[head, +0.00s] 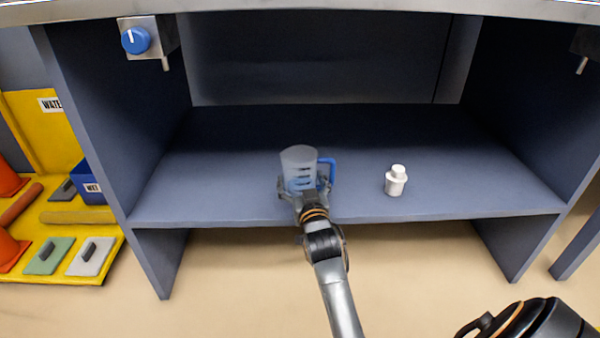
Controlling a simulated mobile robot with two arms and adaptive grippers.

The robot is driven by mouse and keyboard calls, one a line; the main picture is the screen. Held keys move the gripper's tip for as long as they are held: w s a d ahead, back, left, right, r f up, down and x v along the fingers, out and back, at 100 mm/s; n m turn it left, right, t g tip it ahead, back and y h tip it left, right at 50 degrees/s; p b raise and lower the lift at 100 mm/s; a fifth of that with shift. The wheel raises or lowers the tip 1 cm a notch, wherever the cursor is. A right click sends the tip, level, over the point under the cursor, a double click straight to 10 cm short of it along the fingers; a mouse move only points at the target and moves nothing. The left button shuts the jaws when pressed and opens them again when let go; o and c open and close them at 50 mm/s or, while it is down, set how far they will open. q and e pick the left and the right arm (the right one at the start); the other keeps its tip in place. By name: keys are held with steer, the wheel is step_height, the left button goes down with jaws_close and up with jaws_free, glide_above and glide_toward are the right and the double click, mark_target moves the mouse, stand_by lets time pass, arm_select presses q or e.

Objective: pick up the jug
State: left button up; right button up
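The jug (299,160) is clear with dark markings and a blue handle on its right side. It is upright at the front middle of the blue-grey shelf. The fingers are spread about as wide as the jug. I cannot tell whether they press on it or stand just clear. The gripper hides the jug's base, so I cannot tell whether it touches the shelf.
A small white capped bottle (396,182) stands on the shelf (450,195) to the right of the jug. A blue knob (136,40) with a spout is on the upper left. Side walls bound the shelf. A yellow station (75,265) with cones and pads is at the left.

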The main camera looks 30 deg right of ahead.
steer(key=shift+r, duration=0.1)
steer(key=shift+s+a, duration=0.1)
steer(key=shift+c, duration=0.8)
steer(key=c, duration=1)
steer(key=shift+r, duration=0.15)
